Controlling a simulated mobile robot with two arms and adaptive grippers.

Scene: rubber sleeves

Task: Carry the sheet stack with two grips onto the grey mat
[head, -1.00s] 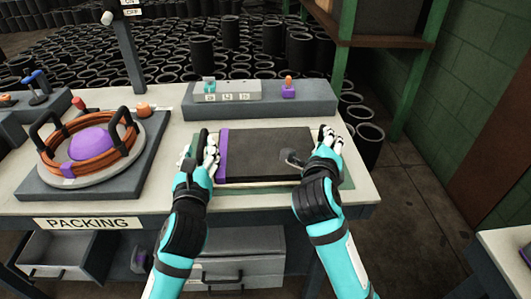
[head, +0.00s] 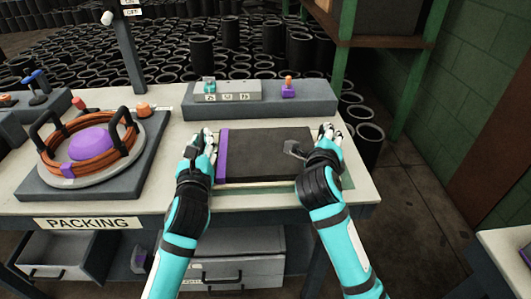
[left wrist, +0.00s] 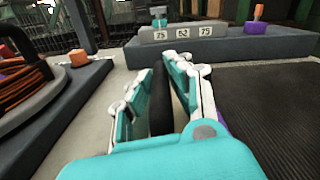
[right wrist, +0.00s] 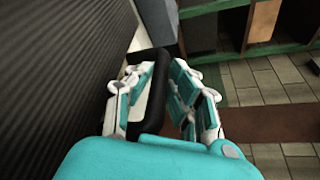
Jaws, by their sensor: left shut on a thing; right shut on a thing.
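The sheet stack (head: 265,152) is a dark, flat block with a purple band (head: 221,155) along its left side, over the middle of the packing table. Its ribbed dark top also shows in the right wrist view (right wrist: 60,80). My left gripper (head: 205,143) is at its left side, its fingers shut around a black upright handle (left wrist: 160,100). My right gripper (head: 325,138) is at its right side, shut around a black handle (right wrist: 152,95). I cannot tell whether the stack touches what lies beneath.
A dark grey slab (head: 35,186) at the left bears a round plate with orange hose coils and a purple dome. A grey raised block (head: 305,104) with a numbered counter stands behind the stack. An open drawer (head: 60,252) is below. Black sleeves crowd the floor behind.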

